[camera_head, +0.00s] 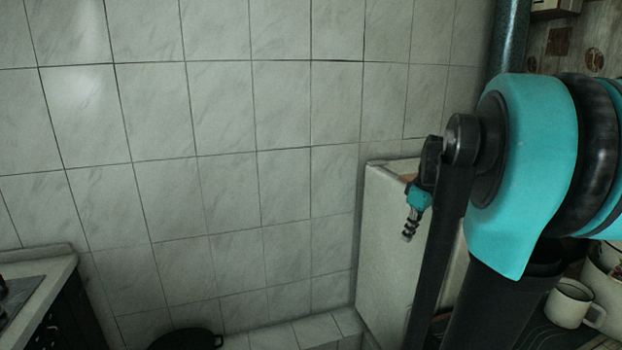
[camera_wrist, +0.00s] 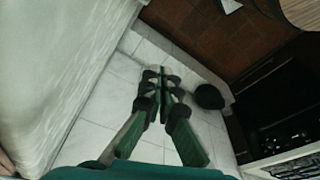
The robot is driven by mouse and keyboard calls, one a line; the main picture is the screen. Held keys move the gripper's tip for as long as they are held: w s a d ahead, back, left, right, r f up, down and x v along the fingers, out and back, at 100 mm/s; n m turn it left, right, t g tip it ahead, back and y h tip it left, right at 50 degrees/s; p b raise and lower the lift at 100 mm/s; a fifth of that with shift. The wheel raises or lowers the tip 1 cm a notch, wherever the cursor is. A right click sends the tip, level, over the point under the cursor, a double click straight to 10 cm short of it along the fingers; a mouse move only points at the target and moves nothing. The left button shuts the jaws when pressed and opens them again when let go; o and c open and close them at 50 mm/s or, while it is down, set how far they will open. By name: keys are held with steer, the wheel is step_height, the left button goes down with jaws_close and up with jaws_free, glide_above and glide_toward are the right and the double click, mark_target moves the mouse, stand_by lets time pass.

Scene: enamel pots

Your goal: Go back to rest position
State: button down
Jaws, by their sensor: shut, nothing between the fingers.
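My gripper (camera_wrist: 161,80) shows in the middle of the wrist view, its two dark green fingers close together at the tips with nothing between them. It hangs over a pale tiled floor. In the head view my arm fills the right side, with a teal and black joint in front. A small teal and dark part of my arm's end shows beside the black link there, but the fingertips cannot be made out.
A white panel or cabinet (camera_head: 384,255) stands close behind my arm. White enamel mugs (camera_head: 573,304) are at the lower right. A dark round pot (camera_head: 187,339) is low at the bottom. A stove counter (camera_head: 40,290) is at the lower left. Open floor (camera_wrist: 100,118) lies below my gripper.

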steer(key=s+a+f+m+t, duration=0.1)
steer(key=s+a+f+m, duration=0.3)
steer(key=s+f, duration=0.3)
steer(key=s+a+f+m+t+h, duration=0.1)
steer(key=s+a+f+m, duration=0.3)
steer(key=s+f, duration=0.4)
step_height(320, 180, down, 4)
steer(key=shift+s+a+r+h, duration=0.1)
steer(key=shift+s+a+h, duration=0.2)
stand_by(0.7)
